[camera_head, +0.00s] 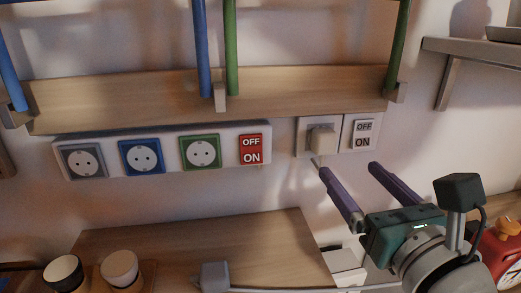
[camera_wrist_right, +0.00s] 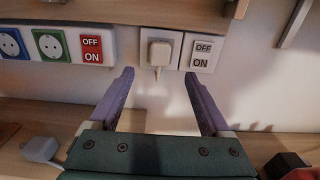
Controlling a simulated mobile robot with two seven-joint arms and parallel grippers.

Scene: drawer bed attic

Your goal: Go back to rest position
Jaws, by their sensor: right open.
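My right gripper (camera_head: 347,167) is open and empty, its two purple fingers pointing at the wall below the white plug (camera_head: 322,140). The wrist view shows the same open gripper (camera_wrist_right: 159,76) with a gap between the fingers. The white plug sits in the wall socket, just above the fingertips; I cannot tell how near they are in depth. Beside it is a white OFF/ON switch (camera_head: 362,134). The power strip (camera_head: 120,175) on the wall has grey, blue and green sockets and a red OFF/ON switch (camera_head: 251,150). My left gripper is not in view.
A wooden shelf (camera_head: 150,100) with blue and green posts runs above the strip. A lower wooden surface (camera_head: 240,235) holds a grey plug (camera_head: 214,276) and two cups (camera_head: 120,268). A red clock (camera_head: 500,250) is at the right, behind my arm. A grey shelf (camera_head: 475,53) is upper right.

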